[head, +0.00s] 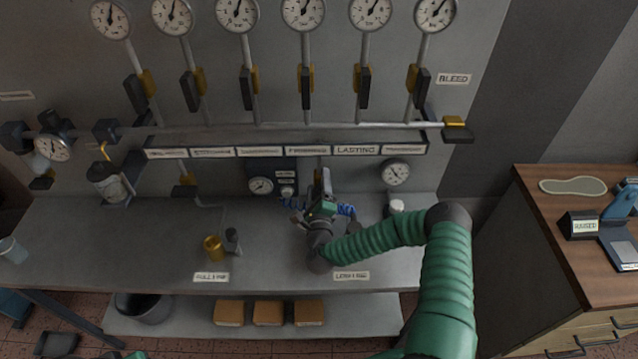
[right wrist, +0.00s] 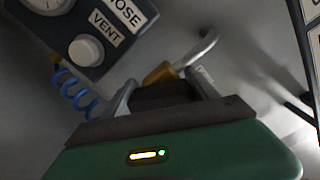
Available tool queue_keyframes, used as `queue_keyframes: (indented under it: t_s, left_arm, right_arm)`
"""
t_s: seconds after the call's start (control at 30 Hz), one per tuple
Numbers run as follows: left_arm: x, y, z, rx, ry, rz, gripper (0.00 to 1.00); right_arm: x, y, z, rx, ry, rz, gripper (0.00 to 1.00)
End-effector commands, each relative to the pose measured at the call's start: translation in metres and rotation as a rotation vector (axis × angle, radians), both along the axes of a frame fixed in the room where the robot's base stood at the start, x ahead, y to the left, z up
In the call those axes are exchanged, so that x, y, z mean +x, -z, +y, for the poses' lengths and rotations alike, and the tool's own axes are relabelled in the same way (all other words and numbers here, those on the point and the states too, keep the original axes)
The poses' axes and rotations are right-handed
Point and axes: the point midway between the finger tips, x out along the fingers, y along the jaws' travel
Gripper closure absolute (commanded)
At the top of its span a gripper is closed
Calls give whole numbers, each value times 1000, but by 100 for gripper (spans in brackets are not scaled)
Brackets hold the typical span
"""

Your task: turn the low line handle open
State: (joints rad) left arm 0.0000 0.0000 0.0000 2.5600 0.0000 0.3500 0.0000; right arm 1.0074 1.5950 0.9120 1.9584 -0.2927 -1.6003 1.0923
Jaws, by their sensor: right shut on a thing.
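My right gripper (head: 325,190) is at the back of the grey bench, in front of the wall panel. In the right wrist view its two fingers (right wrist: 165,95) stand on either side of a dark handle (right wrist: 160,97), shut on it. Just beyond the handle is a brass valve body (right wrist: 160,74) with a bent grey pipe (right wrist: 203,50) leaving it. In the head view the brass valve (head: 319,177) shows just behind the gripper, which largely hides the handle. How far the handle is turned I cannot tell.
A dark box with a VENT knob (right wrist: 86,50) and a coiled blue hose (right wrist: 82,98) are close beside the gripper. A gauge (head: 396,172) and a white-topped item (head: 396,206) stand to the right. Several dark-handled valves line the wall above.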

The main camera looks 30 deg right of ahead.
Motion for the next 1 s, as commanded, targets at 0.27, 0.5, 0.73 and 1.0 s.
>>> queue_keyframes:
  t_s: [0.27, 0.5, 0.73, 1.0]
  left_arm:
    - [0, -6, 0, 0, 0, 0, 36]
    - [0, -8, 0, 0, 0, 0, 36]
    - [0, -9, 0, 0, 0, 0, 36]
    - [0, -9, 0, 0, 0, 0, 36]
  right_arm:
    - [0, 2, 1, -211, -3, 133, 72]
    - [0, 4, 1, -343, -2, 216, 72]
    - [0, 6, 1, -414, -3, 262, 72]
    - [0, 7, 2, -438, -4, 279, 72]
